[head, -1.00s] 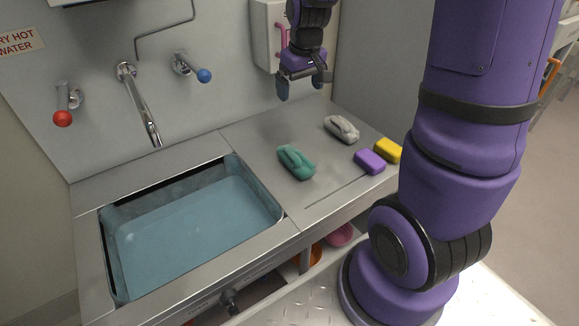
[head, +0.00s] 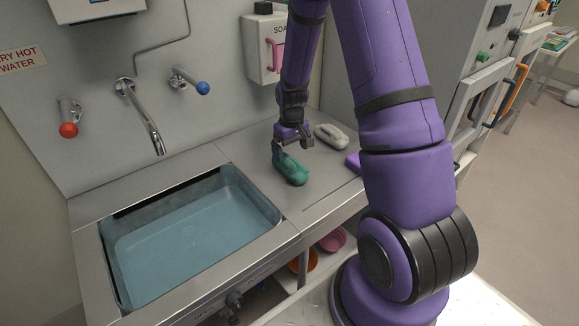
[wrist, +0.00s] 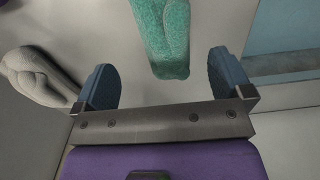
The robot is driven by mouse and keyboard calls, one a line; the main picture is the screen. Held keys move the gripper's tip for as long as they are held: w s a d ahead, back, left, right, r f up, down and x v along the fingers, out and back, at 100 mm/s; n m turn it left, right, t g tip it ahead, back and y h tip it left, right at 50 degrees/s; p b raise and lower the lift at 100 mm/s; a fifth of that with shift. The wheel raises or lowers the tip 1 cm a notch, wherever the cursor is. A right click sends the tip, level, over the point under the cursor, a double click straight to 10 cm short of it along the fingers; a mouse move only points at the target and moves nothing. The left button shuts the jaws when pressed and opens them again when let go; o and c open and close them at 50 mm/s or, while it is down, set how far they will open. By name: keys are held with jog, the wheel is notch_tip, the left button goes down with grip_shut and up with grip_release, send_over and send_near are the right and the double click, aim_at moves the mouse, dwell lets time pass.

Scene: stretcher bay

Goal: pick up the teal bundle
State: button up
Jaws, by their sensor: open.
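The teal bundle (head: 291,170) lies on the steel drainboard to the right of the sink basin in the head view. In the wrist view the teal bundle (wrist: 168,40) is ahead of the gap between my fingers, nearer the right finger. My gripper (head: 291,148) is low over the bundle's far end in the head view. In the wrist view my gripper (wrist: 164,82) shows two blue fingers spread wide with nothing between them. I cannot tell whether a finger touches the bundle.
A grey-white bundle (head: 331,136) lies to the right of the teal one; it also shows at the wrist view's left (wrist: 42,76). A purple block (head: 353,162) is partly hidden by my arm. The water-filled basin (head: 190,235) is on the left. A tap (head: 142,115) and soap dispenser (head: 264,48) are on the wall.

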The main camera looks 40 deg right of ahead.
aim_at(290, 157)
jog(key=shift+a+f, duration=0.15)
jog(key=shift+f, duration=1.35)
jog(key=shift+a+f, duration=0.15)
jog(key=shift+f, duration=1.3)
jog(key=c, duration=1.2)
jog(key=shift+o, duration=0.2)
jog(key=shift+r, duration=0.15)
